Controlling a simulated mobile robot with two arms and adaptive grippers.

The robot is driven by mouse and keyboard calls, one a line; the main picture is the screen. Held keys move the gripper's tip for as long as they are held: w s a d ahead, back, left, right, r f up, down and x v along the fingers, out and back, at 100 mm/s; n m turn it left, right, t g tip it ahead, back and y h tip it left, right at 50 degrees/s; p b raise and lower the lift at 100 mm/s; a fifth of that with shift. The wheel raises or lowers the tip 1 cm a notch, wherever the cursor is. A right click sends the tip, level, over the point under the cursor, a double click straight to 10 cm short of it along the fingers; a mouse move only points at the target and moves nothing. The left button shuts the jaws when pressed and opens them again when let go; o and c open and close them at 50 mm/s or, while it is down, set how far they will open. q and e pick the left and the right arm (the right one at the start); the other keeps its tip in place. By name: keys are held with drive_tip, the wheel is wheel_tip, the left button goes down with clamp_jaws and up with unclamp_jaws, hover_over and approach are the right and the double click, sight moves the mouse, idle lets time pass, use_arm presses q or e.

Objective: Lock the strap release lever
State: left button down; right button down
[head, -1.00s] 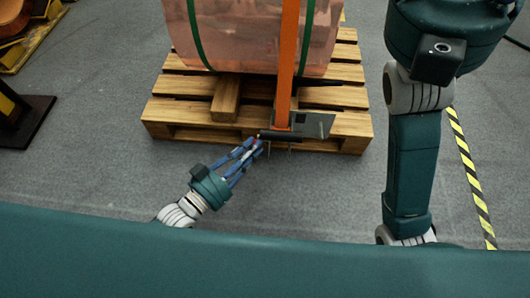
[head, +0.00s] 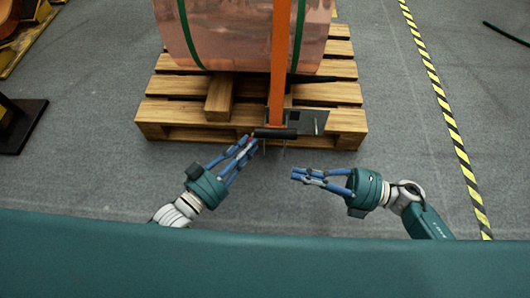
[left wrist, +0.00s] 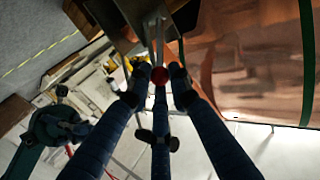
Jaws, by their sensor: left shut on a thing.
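The strap release lever ends in a red knob (left wrist: 160,75), with a pale metal shaft (left wrist: 154,38) above it in the left wrist view. My left gripper (head: 250,143) is shut on the lever at this knob, its blue fingers around it. In the head view, the lever is mostly hidden by the fingers, beside a black bar (head: 275,133) at the pallet's front edge. A dark plate (head: 311,122) lies to the right. An orange strap (head: 282,70) runs down to it. My right gripper (head: 294,175) is right of the left one, apart from the pallet; its fingertips look close together.
A copper foil roll (head: 232,38) with green bands lies on a wooden pallet (head: 180,112). Grey floor (head: 95,170) is open in front and to the left. Yellow-black tape (head: 447,122) runs along the right. Dark and yellow equipment stands at the left edge.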

use_arm(q)
drive_tip(key=shift+r, duration=0.3)
use_arm(e)
drive_tip(key=w+a+f+n+h, duration=0.1)
drive_tip(key=w+a+f, duration=0.1)
drive_tip(key=w+a, duration=0.5)
drive_tip(key=shift+a+f+t, duration=0.3)
drive_tip(key=shift+a+t, duration=0.1)
drive_tip(key=shift+a, duration=0.9)
